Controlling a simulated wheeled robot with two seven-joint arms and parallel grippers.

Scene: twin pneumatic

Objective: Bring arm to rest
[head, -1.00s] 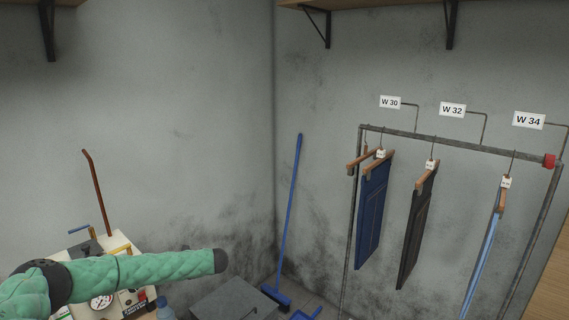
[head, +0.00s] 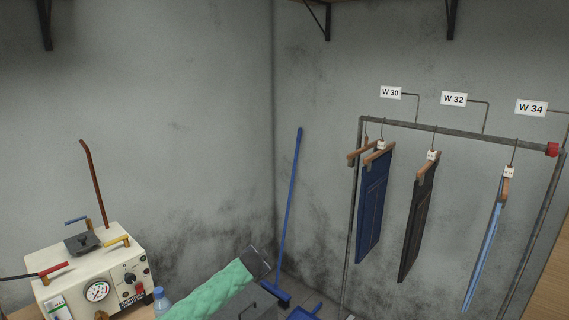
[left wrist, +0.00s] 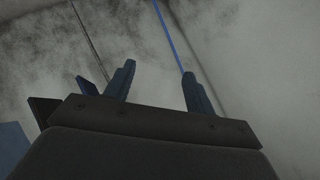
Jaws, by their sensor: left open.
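My left arm's green sleeve (head: 215,293) comes up from the bottom of the head view and ends in a dark joint. My left gripper (left wrist: 159,69) shows in the left wrist view with its two blue-grey fingers spread apart. Nothing is between the fingers; only the grey wall shows behind them. The fingers cannot be made out in the head view. My right gripper is in neither view.
A cream machine (head: 112,268) with a gauge and levers stands lower left beside a blue-capped bottle (head: 161,301). A blue broom (head: 293,205) leans in the corner. A rack (head: 455,135) with hanging trousers stands right.

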